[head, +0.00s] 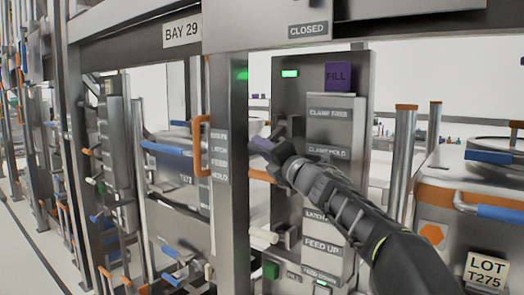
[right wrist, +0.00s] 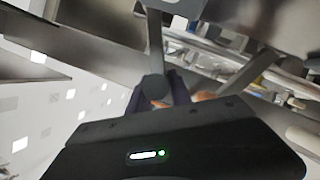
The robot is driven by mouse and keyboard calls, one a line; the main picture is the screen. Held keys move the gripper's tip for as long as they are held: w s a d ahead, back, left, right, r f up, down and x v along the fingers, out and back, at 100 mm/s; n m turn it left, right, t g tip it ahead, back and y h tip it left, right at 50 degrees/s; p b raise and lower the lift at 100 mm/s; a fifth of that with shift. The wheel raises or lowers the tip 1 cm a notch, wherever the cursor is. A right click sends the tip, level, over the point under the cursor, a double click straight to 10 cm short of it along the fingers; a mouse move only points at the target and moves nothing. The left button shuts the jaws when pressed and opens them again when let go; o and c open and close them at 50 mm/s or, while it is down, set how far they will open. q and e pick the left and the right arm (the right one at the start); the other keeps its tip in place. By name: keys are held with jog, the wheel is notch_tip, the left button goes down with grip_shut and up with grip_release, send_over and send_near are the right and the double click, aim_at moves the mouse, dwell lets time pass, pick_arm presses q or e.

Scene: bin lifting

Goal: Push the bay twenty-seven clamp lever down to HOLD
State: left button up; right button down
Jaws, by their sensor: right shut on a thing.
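A grey control panel (head: 290,95) stands in the middle of the head view, with a CLAMP FREE label (head: 330,113) above a second clamp label (head: 327,152) that seems to read HOLD. My right gripper (head: 266,147) reaches in from the lower right, just left of the second label. It is shut on a lever, which it mostly hides in the head view. In the right wrist view a grey lever bar (right wrist: 155,45) with a round end runs down between the dark purple fingers. My left gripper is not in view.
A grey post (head: 228,200) stands just left of the gripper. An orange handle (head: 262,175) sits below it. A LOT T275 bin (head: 450,225) is at the right.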

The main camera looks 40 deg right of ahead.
jog(key=shift+d+f, duration=0.1)
jog(key=shift+f, duration=0.05)
jog(key=c, duration=1.2)
grip_release()
jog(key=shift+o, duration=0.2)
jog(key=b+v, duration=0.1)
jog(key=v, duration=0.6)
jog(key=shift+s, duration=0.4)
